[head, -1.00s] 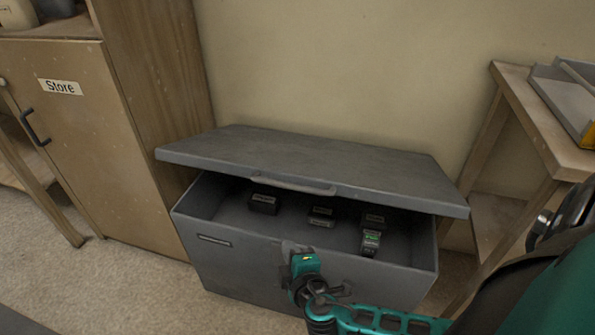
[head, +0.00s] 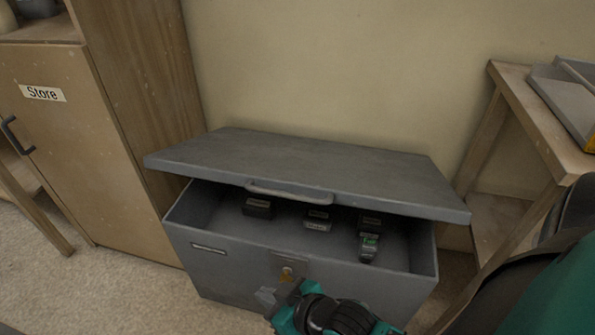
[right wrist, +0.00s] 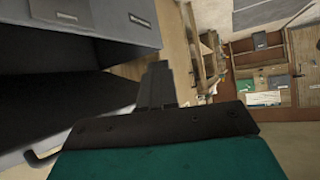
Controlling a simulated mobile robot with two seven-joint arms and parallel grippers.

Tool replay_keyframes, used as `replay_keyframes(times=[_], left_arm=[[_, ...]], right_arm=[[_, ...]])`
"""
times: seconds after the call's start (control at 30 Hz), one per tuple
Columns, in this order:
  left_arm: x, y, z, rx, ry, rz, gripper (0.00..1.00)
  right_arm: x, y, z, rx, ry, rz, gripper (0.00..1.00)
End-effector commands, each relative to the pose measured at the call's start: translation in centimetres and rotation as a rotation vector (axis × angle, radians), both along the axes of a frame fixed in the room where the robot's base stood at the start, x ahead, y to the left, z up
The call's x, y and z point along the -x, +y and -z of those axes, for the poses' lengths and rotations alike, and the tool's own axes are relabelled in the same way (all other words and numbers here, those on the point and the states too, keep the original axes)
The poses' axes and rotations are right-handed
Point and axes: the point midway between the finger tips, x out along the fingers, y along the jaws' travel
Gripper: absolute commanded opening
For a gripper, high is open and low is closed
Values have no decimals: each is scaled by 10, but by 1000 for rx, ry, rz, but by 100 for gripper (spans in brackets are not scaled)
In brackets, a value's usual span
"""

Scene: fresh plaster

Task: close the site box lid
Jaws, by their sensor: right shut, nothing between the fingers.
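The grey site box (head: 225,264) stands on the floor against the wall. Its lid (head: 310,170) is partly open, tilted over the box with a gap along the front. A bar handle (head: 290,190) is on the lid's front edge. My right gripper (head: 268,298) is in front of the box's front face, below the latch plate (head: 289,268), shut and empty. In the right wrist view its fingers (right wrist: 158,82) are together, beside the box (right wrist: 105,35). My left gripper is not in view.
A wooden cabinet (head: 95,150) labelled Store stands close on the left. A wooden bench (head: 535,120) with a grey tray (head: 565,100) stands on the right, near my arm. Bare floor (head: 110,295) is at the lower left.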

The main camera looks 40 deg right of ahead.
Motion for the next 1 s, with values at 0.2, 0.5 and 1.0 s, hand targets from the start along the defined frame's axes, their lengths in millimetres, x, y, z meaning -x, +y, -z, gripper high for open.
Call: replay_keyframes(times=[0.2, 0.5, 1.0], left_arm=[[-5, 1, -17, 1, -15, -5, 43], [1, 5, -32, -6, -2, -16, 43], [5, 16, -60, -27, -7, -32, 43]], right_arm=[[-35, 6, -22, 3, 38, -123, 0], [-90, -19, -72, 106, 194, -344, 0], [-124, -162, -234, 307, 568, -467, 0]])
